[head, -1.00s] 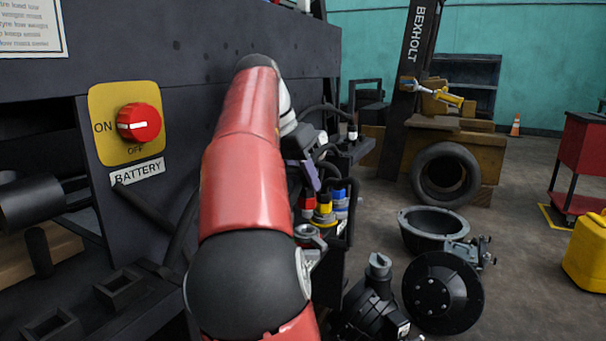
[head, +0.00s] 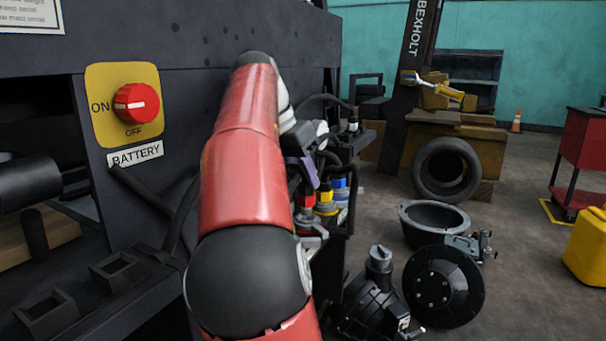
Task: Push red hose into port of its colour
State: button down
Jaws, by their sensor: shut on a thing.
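My gripper (head: 307,186) is small and partly hidden behind my own red arm in the head view. It points down, with a purple part at its side, over a cluster of coloured fittings. A red piece (head: 306,203) shows just below it, right against the arm's edge; it looks like the red hose's end in the jaws. Whether it touches or sits in a port cannot be told. A yellow fitting (head: 326,203) and a blue fitting (head: 339,189) stand close on its right. The fingertips and the red port's opening are hidden.
Black hoses loop round the fittings. A panel with a red battery switch (head: 136,103) is at left. A bell housing (head: 434,218), a black disc (head: 443,288) and a dark pump-like part (head: 374,300) lie on the floor at right.

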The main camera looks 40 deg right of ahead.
jog(key=shift+f, duration=0.2)
dwell(0.4)
jog(key=shift+f+b, duration=0.25)
jog(key=shift+b, duration=0.05)
jog(key=shift+f+b, duration=0.65)
jog(key=shift+f, duration=0.15)
dwell(0.6)
jog(key=c, duration=1)
grip_release()
jog(key=p+v, duration=0.3)
jog(key=v, duration=0.5)
jog(key=shift+d, duration=0.1)
